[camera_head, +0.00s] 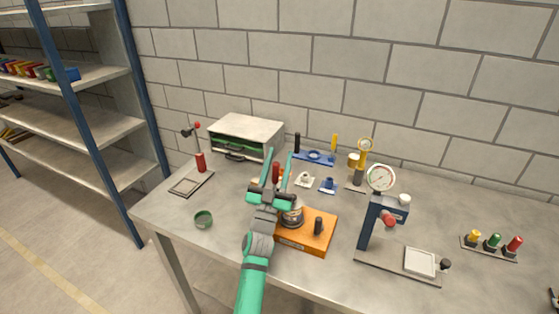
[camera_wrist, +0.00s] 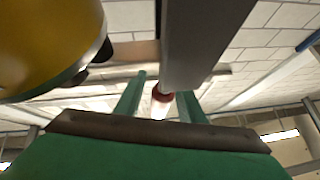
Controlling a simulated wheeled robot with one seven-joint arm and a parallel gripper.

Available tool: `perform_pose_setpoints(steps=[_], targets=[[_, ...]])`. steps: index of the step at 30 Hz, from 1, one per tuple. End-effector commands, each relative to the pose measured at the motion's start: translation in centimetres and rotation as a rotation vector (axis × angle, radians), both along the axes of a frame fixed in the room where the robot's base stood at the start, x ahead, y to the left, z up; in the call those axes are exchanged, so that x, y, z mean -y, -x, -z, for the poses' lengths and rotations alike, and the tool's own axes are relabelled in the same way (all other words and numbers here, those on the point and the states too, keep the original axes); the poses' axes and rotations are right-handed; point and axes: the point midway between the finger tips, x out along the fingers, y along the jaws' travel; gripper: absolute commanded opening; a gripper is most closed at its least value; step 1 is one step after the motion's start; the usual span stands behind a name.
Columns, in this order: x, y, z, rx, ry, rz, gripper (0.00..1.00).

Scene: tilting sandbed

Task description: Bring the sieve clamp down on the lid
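The sieve device has an orange base (camera_head: 307,242) near the middle of the table. A round metal sieve pot (camera_head: 292,217) sits at its left part, partly behind my arm. A black knob (camera_head: 318,226) stands at its right. My gripper (camera_head: 279,157) is raised over the left of the base, its two green fingers apart. The lid and clamp arm are not clearly seen.
A press with a dial gauge (camera_head: 381,178) stands to the right. A grey box (camera_head: 246,132) and small blue fixtures (camera_head: 314,157) are behind. The wrist view has a large yellow body (camera_wrist: 45,40) close at left.

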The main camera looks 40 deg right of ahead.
Motion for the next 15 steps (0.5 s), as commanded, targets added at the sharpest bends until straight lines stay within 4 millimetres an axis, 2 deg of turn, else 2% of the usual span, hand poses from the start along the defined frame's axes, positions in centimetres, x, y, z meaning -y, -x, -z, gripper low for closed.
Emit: perform_pose_setpoints(steps=[8,15], targets=[[-1.2,0.4,0.9,-0.001,-0.002,-0.002,0.36],[-3.7,1.5,0.8,-0.001,0.0,-0.006,0.36]])
